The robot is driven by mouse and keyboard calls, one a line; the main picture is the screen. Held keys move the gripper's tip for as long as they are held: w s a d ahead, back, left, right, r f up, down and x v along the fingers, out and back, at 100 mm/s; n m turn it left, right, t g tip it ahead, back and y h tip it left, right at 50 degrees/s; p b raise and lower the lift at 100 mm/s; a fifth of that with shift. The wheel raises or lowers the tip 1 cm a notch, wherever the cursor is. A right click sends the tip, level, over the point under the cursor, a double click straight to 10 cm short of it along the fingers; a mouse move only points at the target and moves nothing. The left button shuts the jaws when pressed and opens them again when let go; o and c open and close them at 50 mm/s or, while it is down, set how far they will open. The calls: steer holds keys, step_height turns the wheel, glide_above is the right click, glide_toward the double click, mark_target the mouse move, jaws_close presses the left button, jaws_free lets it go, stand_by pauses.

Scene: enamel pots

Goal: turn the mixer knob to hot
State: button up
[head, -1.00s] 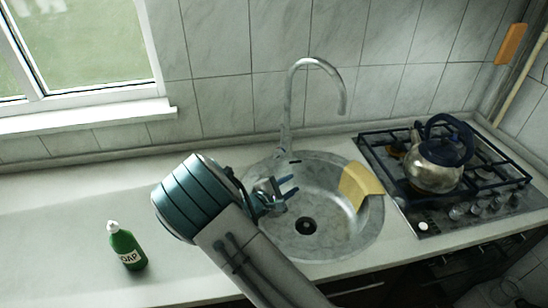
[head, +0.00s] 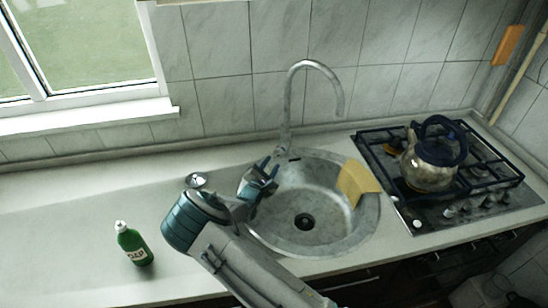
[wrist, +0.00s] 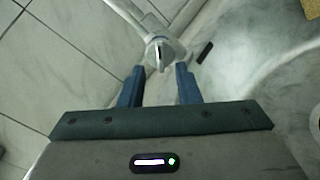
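The mixer tap (head: 286,120) stands upright at the back edge of the round sink, its tall curved spout arching to the right. In the head view I cannot make the knob out clearly near my gripper. My gripper (head: 269,168) is left of the tap base, over the sink's left rim. Its two blue fingers are apart in the wrist view (wrist: 160,68), with nothing held. Contact with the knob cannot be told.
The metal sink (head: 325,235) holds a yellow cloth (head: 357,182) over its right rim. A kettle (head: 428,170) stands on the gas hob at right. A green soap bottle (head: 133,245) stands on the counter at left. The tiled wall is close behind the tap.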

mark_target(279, 154)
steer(key=shift+p+x, duration=0.3)
steer(key=shift+x, duration=1.45)
jaws_close()
